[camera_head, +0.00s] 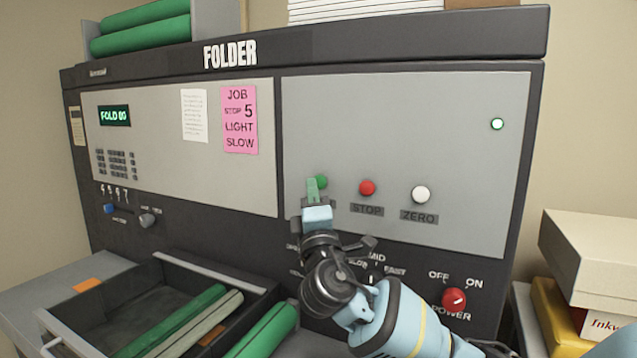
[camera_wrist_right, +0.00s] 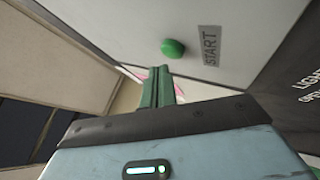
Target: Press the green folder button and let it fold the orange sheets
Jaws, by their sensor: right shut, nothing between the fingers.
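The folder machine (camera_head: 400,110) fills the head view, with a small display reading "FOLD 00". Its green button (camera_head: 321,181) is on the grey right panel, left of the red STOP button (camera_head: 367,187). The green button also shows in the wrist view (camera_wrist_right: 173,48), beside a START label. My right gripper (camera_head: 312,187) is shut and empty, its green fingers pointing up at the green button and partly overlapping it in the head view. In the wrist view the fingertips (camera_wrist_right: 158,82) appear just short of the button; contact cannot be confirmed. My left gripper is out of view. A small orange patch (camera_head: 88,285) lies at lower left; I cannot tell whether it is sheets.
A white ZERO button (camera_head: 420,194) and a red power knob (camera_head: 454,299) are to the right. A lit green lamp (camera_head: 497,124) is at upper right. An open tray (camera_head: 175,268) with green rolls is at lower left. Boxes (camera_head: 590,250) stand at right.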

